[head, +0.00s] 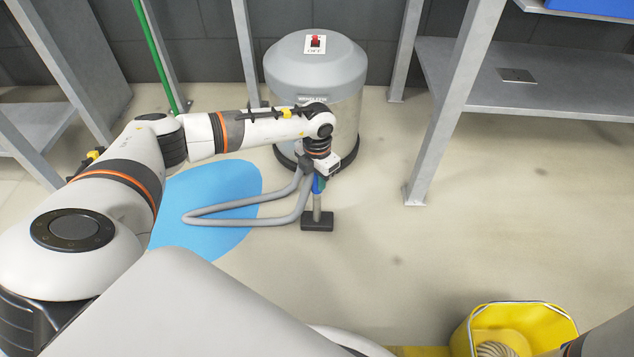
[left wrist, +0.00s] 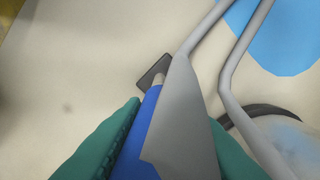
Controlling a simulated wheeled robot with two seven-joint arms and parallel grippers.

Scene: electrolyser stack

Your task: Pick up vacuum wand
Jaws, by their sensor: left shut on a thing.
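The vacuum wand (head: 317,203) stands about upright beside the vacuum, with a dark floor nozzle (head: 317,222) at its lower end. My left gripper (head: 319,180) points down from above and is shut on the wand's blue grip. In the left wrist view, the green fingers of my left gripper (left wrist: 174,115) lie on either side of the blue part of the wand (left wrist: 140,145), and the nozzle (left wrist: 154,72) shows beyond it. A grey piece covers part of the grip there. Whether the nozzle touches the floor is hard to tell. My right gripper is out of view.
The grey vacuum (head: 315,75), its switch marked OFF, stands behind the wand. Its grey hose (head: 240,221) loops left across a blue floor patch (head: 215,185). Metal shelving (head: 540,90) stands right. A yellow bucket (head: 462,335) is at bottom right. Floor right of the wand is clear.

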